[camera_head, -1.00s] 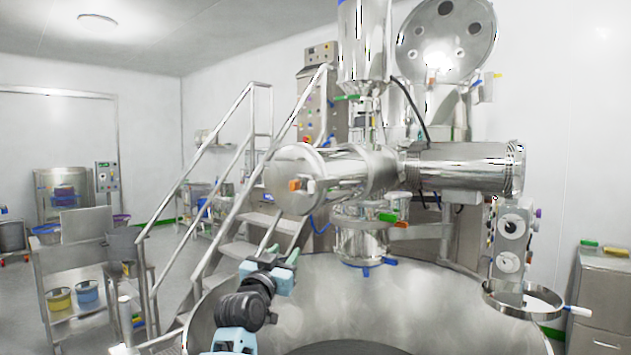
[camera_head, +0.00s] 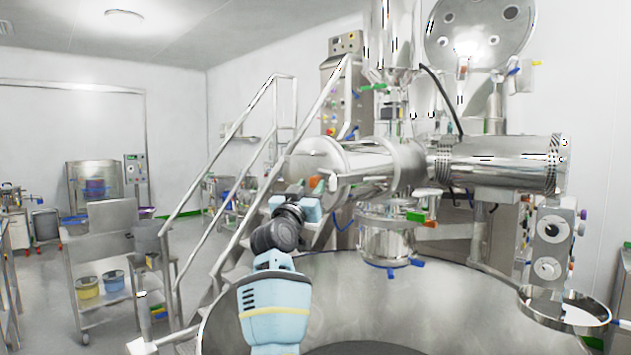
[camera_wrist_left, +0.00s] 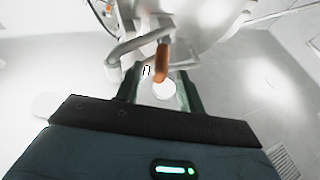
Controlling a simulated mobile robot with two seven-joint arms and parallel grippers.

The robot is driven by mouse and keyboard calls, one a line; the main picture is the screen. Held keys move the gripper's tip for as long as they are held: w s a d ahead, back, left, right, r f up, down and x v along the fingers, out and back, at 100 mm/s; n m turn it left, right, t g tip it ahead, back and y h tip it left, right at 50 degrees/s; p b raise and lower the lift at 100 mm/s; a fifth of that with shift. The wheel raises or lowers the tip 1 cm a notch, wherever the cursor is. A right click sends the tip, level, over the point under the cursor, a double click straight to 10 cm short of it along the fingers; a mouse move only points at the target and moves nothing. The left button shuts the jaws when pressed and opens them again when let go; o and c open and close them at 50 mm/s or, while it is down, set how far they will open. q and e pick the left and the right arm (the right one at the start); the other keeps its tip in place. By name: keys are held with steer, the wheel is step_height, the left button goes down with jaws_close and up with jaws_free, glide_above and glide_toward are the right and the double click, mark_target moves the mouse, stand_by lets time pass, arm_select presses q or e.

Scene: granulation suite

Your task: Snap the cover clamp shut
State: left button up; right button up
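The horizontal steel cylinder's round cover (camera_head: 308,160) faces left in the head view. Its clamp has an orange-tipped handle (camera_head: 316,182) low on the cover's front. In the left wrist view the orange grip (camera_wrist_left: 161,62) hangs from a curved grey metal lever (camera_wrist_left: 138,45). My left gripper (camera_head: 318,193) is just below and in front of the clamp in the head view. In the wrist view its two dark fingers are apart (camera_wrist_left: 159,76), with the orange grip showing between their tips. I see no finger touching it. My right gripper is not in view.
A wide steel bowl (camera_head: 400,290) lies below the cylinder. A railed stair (camera_head: 232,215) stands close on the left. A round tray (camera_head: 545,300) sticks out at the right.

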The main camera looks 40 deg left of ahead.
mark_target(318, 180)
arm_select(q)
steer(key=shift+x, duration=2.1)
jaws_close()
